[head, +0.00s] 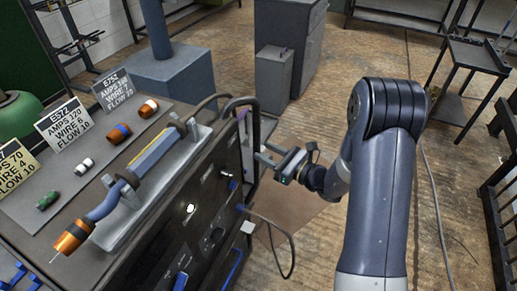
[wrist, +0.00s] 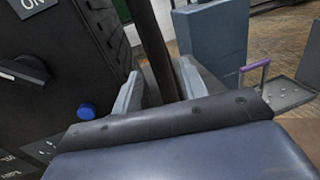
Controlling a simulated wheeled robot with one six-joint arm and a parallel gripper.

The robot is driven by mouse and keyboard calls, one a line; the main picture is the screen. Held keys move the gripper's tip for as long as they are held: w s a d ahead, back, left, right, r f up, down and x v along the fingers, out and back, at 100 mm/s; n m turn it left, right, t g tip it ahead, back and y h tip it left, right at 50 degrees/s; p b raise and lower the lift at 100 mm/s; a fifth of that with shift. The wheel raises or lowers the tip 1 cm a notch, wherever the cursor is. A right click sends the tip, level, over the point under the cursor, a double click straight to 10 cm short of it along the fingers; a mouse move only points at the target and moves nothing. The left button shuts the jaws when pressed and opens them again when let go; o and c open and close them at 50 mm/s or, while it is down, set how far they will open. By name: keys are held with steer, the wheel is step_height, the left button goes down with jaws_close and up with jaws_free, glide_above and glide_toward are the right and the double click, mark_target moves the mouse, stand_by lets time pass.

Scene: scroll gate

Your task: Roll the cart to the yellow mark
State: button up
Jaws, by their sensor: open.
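The cart (head: 165,235) is a dark box-shaped welding unit at the left of the head view, with a knob, sockets and a switch panel. A dark curved handle (head: 238,101) rises at its right end. My gripper (head: 264,155) is beside that end, pointing left. In the wrist view, a dark upright bar (wrist: 154,45), apparently part of the handle, runs between the two grey fingers of my open gripper (wrist: 162,88). I cannot tell whether either finger touches it. I cannot make out a yellow mark on the floor.
A torch (head: 152,158) lies in a rack on the cart top, beside several small nozzles and label cards (head: 64,126). Grey cabinets (head: 290,45) stand behind. A dark table (head: 470,60) stands at right. A cable (head: 432,190) crosses the mostly open brown floor.

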mark_target(255, 146)
steer(key=v, duration=0.6)
steer(key=shift+s+d, duration=0.25)
steer(key=shift+d, duration=0.05)
steer(key=shift+w+a, duration=0.1)
steer(key=x, duration=1.1)
steer(key=shift+r+p, duration=0.1)
steer(key=shift+p, duration=0.2)
steer(key=shift+w+d+p+v, duration=0.15)
steer(key=shift+p+v, duration=0.25)
steer(key=shift+v, duration=0.65)
steer(key=shift+w+d+p+v, duration=0.1)
steer(key=shift+w+p+v, duration=0.25)
steer(key=shift+v, duration=0.65)
steer(key=shift+s, duration=0.15)
